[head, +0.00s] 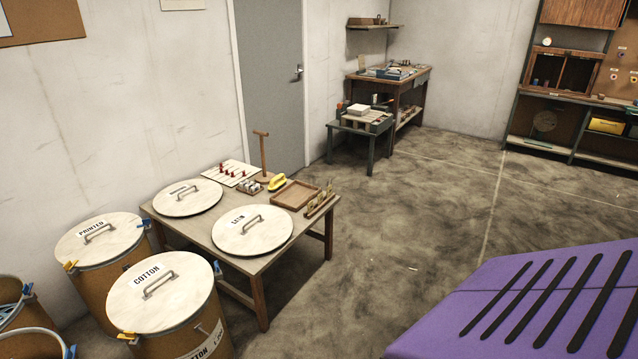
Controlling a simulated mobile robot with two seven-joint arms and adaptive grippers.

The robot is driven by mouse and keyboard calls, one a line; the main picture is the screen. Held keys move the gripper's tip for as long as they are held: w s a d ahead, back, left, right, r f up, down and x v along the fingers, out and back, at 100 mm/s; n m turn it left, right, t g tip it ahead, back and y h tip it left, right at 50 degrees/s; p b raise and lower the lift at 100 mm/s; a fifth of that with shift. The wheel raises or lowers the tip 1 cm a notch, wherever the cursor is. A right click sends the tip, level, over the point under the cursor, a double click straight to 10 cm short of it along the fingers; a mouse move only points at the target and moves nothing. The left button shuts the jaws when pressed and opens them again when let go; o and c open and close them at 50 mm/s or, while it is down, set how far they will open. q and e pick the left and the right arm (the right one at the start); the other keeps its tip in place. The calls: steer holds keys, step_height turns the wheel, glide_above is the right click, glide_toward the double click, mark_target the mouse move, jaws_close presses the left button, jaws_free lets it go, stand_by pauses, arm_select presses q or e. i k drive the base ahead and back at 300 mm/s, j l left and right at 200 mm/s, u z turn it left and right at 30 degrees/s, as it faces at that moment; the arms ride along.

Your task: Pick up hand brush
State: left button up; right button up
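A small yellow object (277,182), which looks like a hand brush, lies on the wooden table (262,269). It sits between a wooden stand with an upright post (263,153) and a shallow wooden tray (292,194). It is too small to make out bristles or a handle clearly. Neither of my grippers is in view.
Two round lids, one marked LEIN (240,240) and another (187,200), lie on the table. Lidded drums marked PRINTED (75,240) and COTTON (155,310) stand before it at the left. The floor (400,230) right of the table is clear.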

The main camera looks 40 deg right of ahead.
mark_target(277, 182)
steer(key=z, duration=1.15)
